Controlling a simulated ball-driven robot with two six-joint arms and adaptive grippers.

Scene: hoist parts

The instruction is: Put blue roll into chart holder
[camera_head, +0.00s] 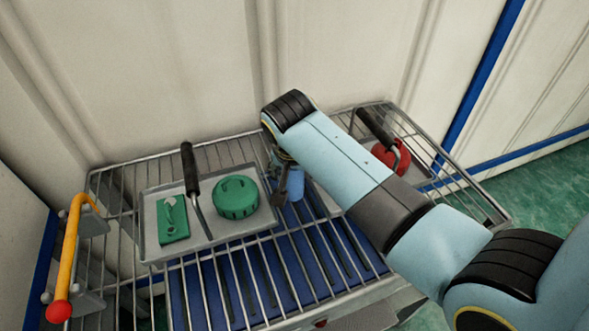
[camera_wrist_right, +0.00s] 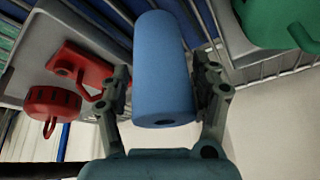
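The blue roll (camera_wrist_right: 162,70) is a plain blue cylinder in the middle of the right wrist view. In the head view it shows small and upright (camera_head: 295,184), partly behind my gripper. My right gripper (camera_wrist_right: 162,78) has a finger close along each side of the roll and appears closed on it. In the head view the right gripper (camera_head: 283,176) is mostly hidden under my wrist, over the middle of the rack between two trays. I cannot tell whether the roll touches the rack. I cannot pick out a chart holder for certain. My left gripper is not in view.
A wire rack (camera_head: 262,272) stands against the wall. Its left tray (camera_head: 153,232) holds a green tin (camera_head: 236,197), a green plate (camera_head: 173,222) and a dark-handled tool (camera_head: 188,170). Red parts (camera_head: 390,156) lie right. An orange bar (camera_head: 70,250) with a red ball stands left.

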